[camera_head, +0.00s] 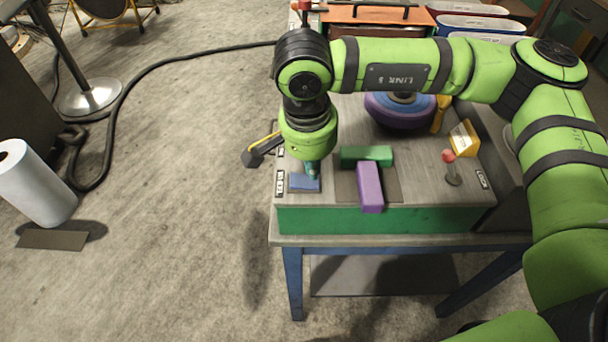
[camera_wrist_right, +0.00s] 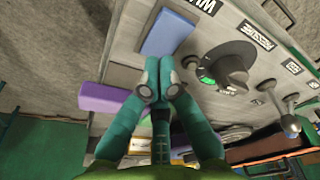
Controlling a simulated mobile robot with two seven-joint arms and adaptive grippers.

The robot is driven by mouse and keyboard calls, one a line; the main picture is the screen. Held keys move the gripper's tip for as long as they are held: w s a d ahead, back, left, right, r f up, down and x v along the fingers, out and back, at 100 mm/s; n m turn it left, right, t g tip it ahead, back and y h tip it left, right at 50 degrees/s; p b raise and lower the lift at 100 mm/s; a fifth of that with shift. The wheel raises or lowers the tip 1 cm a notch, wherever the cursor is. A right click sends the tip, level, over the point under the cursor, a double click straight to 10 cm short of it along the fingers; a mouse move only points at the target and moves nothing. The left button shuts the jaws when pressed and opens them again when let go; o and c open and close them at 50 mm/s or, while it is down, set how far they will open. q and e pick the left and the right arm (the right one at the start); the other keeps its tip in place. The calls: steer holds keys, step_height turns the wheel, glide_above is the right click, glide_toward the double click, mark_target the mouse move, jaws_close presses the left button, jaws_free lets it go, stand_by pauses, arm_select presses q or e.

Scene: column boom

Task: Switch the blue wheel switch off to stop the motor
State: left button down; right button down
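A flat blue switch (camera_head: 304,183) sits at the near left corner of the workbench panel. In the wrist view the blue switch (camera_wrist_right: 168,32) lies just past my fingertips, beside a label partly reading "WH". My right gripper (camera_head: 311,170) points down over its far edge. In the wrist view the right gripper (camera_wrist_right: 165,68) has its teal fingertips together with nothing between them. I cannot tell whether they touch the switch. A purple and blue wheel (camera_head: 400,110) stands farther back, partly hidden by my arm. My left gripper is out of view.
A purple block (camera_head: 370,187) and a green block (camera_head: 366,155) lie right of the switch. A red-knobbed lever (camera_head: 450,165) stands farther right. A black dial (camera_wrist_right: 228,65) with a green light is near the fingers. A yellow-and-black lever (camera_head: 262,150) sticks out at the left edge.

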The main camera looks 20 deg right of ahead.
steer(key=shift+r+p, duration=1)
steer(key=shift+r, duration=1.9)
